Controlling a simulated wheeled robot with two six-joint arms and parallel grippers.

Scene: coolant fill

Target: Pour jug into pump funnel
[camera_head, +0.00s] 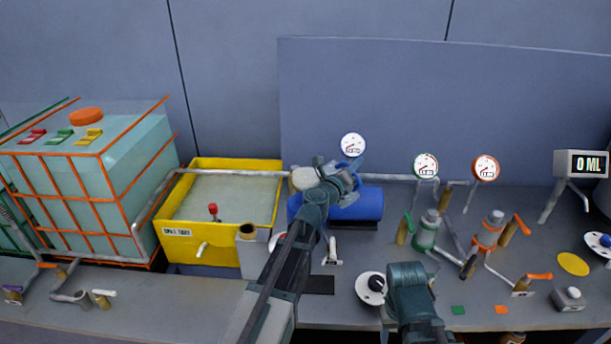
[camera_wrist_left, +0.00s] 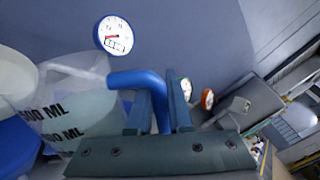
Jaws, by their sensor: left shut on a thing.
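My left gripper (camera_head: 345,180) is shut on the jug's blue handle (camera_wrist_left: 146,82), in front of the back panel. The jug (camera_wrist_left: 75,112) is translucent white with black ML markings, at the left of the left wrist view. In the head view my left arm and wrist hide most of it. The blue pump (camera_head: 365,204) lies just below and behind my left gripper. A pale round shape (camera_head: 303,179) at its left end may be the funnel. I cannot tell how far the jug is tilted, or any flow. My right wrist (camera_head: 408,276) is low at centre right; its fingers are hidden.
A yellow bin (camera_head: 215,257) of pale liquid and a caged tank (camera_head: 130,165) stand left. A green valve (camera_head: 426,232) and an orange valve (camera_head: 490,232) stand right. A display (camera_head: 584,164) reads 0 ML. A gauge (camera_head: 353,145) is close behind my left gripper.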

